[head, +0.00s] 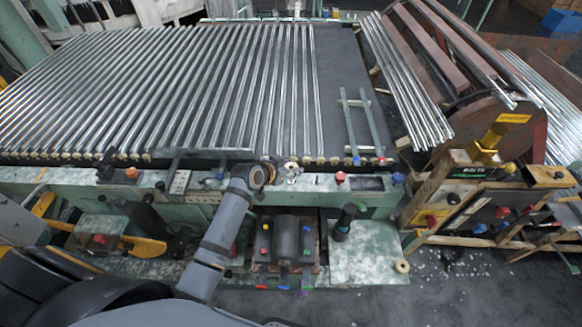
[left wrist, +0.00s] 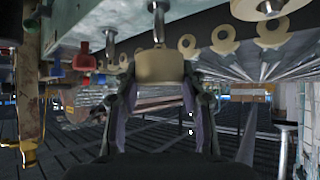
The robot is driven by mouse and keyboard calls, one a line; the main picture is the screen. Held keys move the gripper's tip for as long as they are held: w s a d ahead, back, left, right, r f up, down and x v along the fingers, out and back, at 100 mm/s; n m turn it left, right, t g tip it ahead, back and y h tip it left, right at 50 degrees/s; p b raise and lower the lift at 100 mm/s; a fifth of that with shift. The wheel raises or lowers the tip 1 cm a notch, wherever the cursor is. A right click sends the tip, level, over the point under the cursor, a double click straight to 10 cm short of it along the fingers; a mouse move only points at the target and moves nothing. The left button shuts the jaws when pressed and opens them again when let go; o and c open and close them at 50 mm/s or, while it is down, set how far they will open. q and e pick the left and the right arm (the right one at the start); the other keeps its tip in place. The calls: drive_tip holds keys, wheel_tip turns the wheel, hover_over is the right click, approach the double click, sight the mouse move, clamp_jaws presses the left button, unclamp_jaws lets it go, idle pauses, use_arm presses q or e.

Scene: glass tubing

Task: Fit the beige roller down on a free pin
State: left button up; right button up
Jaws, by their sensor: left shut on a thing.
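My left gripper (head: 284,172) is at the front edge of the tube table, over the green rail. In the left wrist view its two fingers (left wrist: 160,84) are shut on the beige roller (left wrist: 160,66), one on each side. A bare metal pin (left wrist: 158,22) stands in line with the roller, its tip close to the roller's far face. I cannot tell whether the tip has entered the roller. Another metal pin (left wrist: 110,46) stands to the left. In the head view the gripper mostly hides the held roller. My right gripper is not in view.
Other beige rollers (left wrist: 224,39) stand in a row close to the right of the held one. A red knob (head: 341,177) and blue knob (head: 398,178) sit on the green rail (head: 318,184). Glass tubes (head: 200,90) cover the table behind. A dark cylinder (head: 285,238) lies in front.

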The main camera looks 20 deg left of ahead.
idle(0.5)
use_arm(q)
drive_tip(key=shift+p, duration=0.35)
drive_tip(key=shift+f+b, duration=1.3)
drive_tip(key=shift+f, duration=0.55)
drive_tip(key=shift+s+f+b, duration=0.1)
drive_tip(key=shift+f+b, duration=0.2)
drive_tip(key=shift+f, duration=0.1)
drive_tip(key=o, duration=0.9)
drive_tip(key=shift+r, duration=0.1)
drive_tip(key=shift+c, duration=0.2)
drive_tip(key=o, duration=0.3)
